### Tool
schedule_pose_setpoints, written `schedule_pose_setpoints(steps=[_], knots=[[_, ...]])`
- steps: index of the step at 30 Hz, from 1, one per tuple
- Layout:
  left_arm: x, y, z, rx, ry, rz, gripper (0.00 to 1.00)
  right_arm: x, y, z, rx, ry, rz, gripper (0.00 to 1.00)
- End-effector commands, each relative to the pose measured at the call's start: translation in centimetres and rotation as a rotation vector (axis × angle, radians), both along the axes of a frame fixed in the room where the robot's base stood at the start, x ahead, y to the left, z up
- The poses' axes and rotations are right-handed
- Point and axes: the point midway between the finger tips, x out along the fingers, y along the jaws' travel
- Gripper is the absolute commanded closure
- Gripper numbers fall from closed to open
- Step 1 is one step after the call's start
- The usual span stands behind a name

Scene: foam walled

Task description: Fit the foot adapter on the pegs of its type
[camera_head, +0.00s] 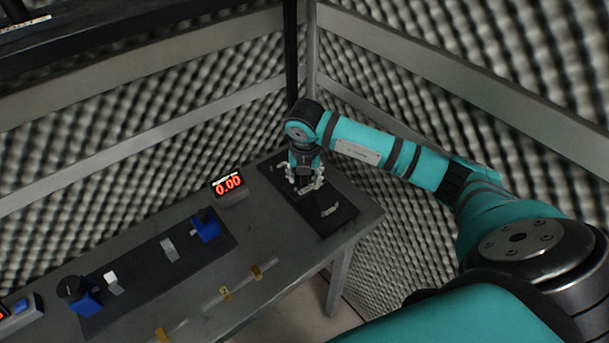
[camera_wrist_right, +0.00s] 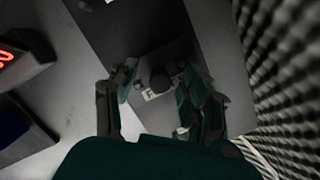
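My right gripper (camera_head: 305,186) points down over the dark mat (camera_head: 342,221) at the right end of the table. In the right wrist view, its two fingers (camera_wrist_right: 160,92) stand apart on either side of a small grey piece with a dark round knob and a pale label marked "F" (camera_wrist_right: 150,94), which may be the foot adapter. I cannot tell whether the fingers touch it. Another small light piece (camera_head: 330,210) lies on the mat in front of the gripper. I cannot make out pegs there. My left gripper is out of view.
A red display reading 0.00 (camera_head: 229,186) stands left of the mat. A second dark mat (camera_head: 140,291) holds blue fixtures (camera_head: 206,226) and small light blocks (camera_head: 169,249). Yellow-banded clear strips (camera_head: 225,294) lie along the front. Foam walls (camera_head: 400,237) close in behind and right.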

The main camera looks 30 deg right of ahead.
Motion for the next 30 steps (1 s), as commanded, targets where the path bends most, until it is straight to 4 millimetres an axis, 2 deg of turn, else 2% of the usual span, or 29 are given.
schedule_pose_setpoints(steps=[8, 11, 22, 27, 30], knots=[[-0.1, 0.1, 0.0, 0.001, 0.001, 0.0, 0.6, -0.1, 0.1, 0.5, 0.001, -0.001, 0.001, 0.52], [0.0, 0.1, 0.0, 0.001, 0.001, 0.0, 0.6, -0.2, 0.2, 1.8, 0.001, -0.002, 0.001, 0.52], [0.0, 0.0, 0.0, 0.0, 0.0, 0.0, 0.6, -1.5, 1.0, 9.2, -0.001, -0.004, 0.001, 0.52], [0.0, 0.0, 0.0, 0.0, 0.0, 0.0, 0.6, -1.9, 1.2, 11.2, 0.0, -0.003, -0.001, 0.52], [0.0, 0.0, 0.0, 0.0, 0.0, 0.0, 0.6, -2.1, 1.3, 11.6, 0.0, 0.0, 0.0, 0.52]])
